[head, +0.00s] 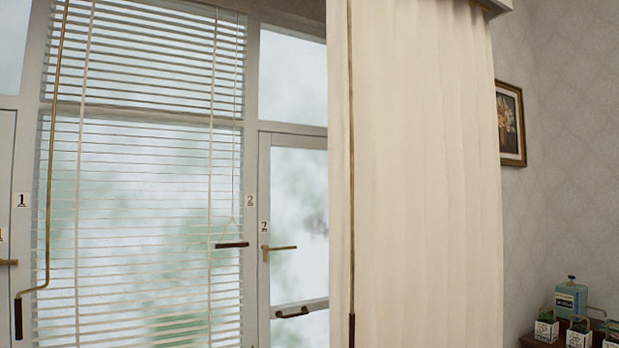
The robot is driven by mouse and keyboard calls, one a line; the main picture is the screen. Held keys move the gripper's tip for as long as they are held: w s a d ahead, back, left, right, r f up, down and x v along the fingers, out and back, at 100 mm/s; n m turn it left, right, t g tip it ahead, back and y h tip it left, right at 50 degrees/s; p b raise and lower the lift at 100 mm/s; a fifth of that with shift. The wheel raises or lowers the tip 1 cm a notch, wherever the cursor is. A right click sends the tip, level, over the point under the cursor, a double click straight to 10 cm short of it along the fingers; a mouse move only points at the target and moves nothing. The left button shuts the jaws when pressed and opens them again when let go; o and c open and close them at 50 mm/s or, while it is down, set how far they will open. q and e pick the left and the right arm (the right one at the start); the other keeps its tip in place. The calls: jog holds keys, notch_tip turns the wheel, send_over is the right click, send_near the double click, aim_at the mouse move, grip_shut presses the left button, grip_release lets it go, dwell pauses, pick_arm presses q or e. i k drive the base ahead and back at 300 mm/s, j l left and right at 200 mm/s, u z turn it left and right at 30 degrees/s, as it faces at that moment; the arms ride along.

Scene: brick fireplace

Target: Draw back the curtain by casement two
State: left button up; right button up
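The cream curtain (430,180) hangs in soft folds on the right, and its left edge overlaps the right part of casement two (299,220). A thin brass rod (350,120) with a dark lower end hangs in front of the curtain near its left edge. Casement two has a pale frame, a "2" tag, a brass lever handle (283,247) and a dark bar (292,312) low down. How far the casement runs behind the curtain is hidden. Neither of my grippers is in view.
A white slatted blind (145,200) with cords covers the window on the left. A brass crank (50,180) hangs before it. A framed flower picture (510,124) is on the right wall. A green canister (571,299) and small pots (578,334) stand on a surface at lower right.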

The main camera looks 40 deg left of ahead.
aim_at(415, 235)
jog(key=u, duration=0.9)
